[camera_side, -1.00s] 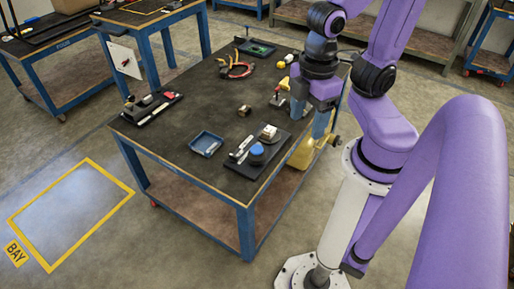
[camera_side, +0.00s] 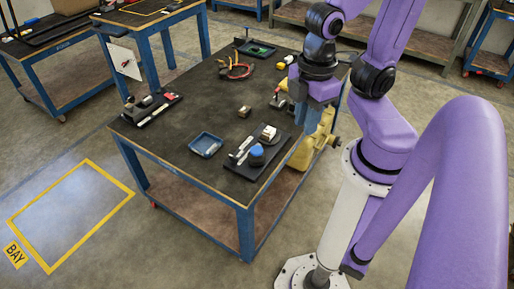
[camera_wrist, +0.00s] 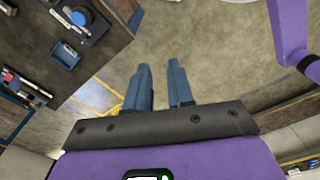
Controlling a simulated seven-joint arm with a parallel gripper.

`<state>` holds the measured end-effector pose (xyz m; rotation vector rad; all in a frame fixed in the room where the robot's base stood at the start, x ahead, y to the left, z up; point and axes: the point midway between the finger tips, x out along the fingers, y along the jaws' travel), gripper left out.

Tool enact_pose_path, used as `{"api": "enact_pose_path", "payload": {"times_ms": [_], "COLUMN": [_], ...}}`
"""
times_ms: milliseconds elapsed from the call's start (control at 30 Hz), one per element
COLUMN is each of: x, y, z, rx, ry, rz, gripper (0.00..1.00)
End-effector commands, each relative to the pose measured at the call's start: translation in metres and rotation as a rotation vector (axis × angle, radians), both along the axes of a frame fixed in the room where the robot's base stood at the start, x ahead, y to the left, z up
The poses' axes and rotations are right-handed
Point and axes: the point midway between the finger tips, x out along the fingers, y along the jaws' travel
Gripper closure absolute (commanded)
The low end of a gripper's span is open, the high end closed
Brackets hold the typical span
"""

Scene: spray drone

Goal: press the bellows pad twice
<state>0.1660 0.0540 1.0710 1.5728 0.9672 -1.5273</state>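A round blue piece (camera_side: 257,151), which looks like the bellows pad, sits on a black board (camera_side: 240,169) at the table's near right corner. It also shows at the top left of the wrist view (camera_wrist: 81,17). My gripper (camera_side: 312,128) is in the air near the table's right edge, up and to the right of the blue piece and apart from it. In the wrist view, its two blue fingers (camera_wrist: 160,78) stand apart with nothing between them, over bare floor.
A blue tray (camera_side: 206,145) lies left of the board, and a small brown block (camera_side: 244,111) lies behind it. A yellow object (camera_side: 303,152) is by the table's right edge, partly behind my gripper. Several tools lie at the table's back. The table's middle is mostly clear.

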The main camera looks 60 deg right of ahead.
Motion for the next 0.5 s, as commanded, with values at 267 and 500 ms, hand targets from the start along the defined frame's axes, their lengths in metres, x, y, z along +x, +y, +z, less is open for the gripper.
{"api": "enact_pose_path", "payload": {"times_ms": [267, 500], "x": [0.040, 0.095], "y": [0.004, -0.004], "z": [-0.017, -0.044], "rx": [-0.012, -0.020], "ry": [0.001, 0.001], "rz": [0.054, 0.138], "gripper": [1.00, 1.00]}}
